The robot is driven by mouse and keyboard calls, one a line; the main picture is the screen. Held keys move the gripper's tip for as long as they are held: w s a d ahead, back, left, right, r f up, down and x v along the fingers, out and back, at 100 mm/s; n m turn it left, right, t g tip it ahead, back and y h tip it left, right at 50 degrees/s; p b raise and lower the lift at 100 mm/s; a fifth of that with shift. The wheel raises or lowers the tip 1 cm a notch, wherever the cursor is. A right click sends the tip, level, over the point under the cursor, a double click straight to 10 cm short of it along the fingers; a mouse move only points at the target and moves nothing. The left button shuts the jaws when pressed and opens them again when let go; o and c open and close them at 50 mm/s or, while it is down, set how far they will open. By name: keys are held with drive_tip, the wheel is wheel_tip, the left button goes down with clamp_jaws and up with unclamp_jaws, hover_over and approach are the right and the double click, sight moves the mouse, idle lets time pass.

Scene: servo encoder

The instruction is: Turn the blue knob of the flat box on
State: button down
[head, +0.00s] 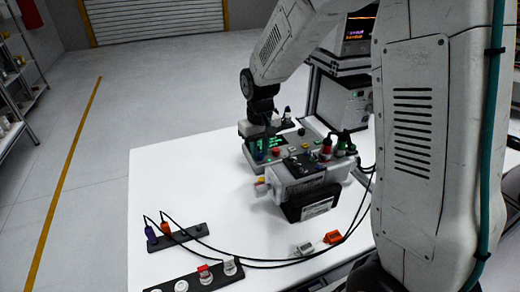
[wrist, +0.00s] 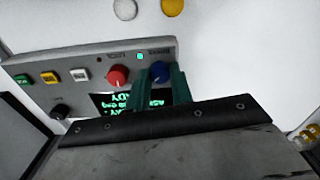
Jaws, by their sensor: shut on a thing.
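The flat box is a grey panel (wrist: 60,62) with coloured buttons, knobs and a dark display with green text (wrist: 120,103). In the head view the flat box (head: 235,158) lies on the white table behind a larger grey unit. The blue knob (wrist: 160,72) is at the panel's right end in the wrist view, beside a red knob (wrist: 117,76). A small green light (wrist: 140,57) glows just above, between them. My gripper (wrist: 160,80) is shut on the blue knob, with one green finger on each side of it. The fingers hide part of the display.
A grey unit with a black front (head: 315,203) stands close in front of the flat box. Black cables loop across the table to a dark strip (head: 185,236) with plugs. An orange connector (head: 332,237) lies near the front.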

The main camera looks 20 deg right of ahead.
sight(260, 153)
drive_tip(key=shift+m, duration=1)
drive_tip(key=c, duration=1.2)
unclamp_jaws()
drive_tip(key=shift+c, duration=0.2)
drive_tip(key=shift+r, duration=0.1)
wheel_tip(260, 153, up, 8)
drive_tip(key=shift+f, duration=0.25)
drive_tip(key=shift+r, duration=0.1)
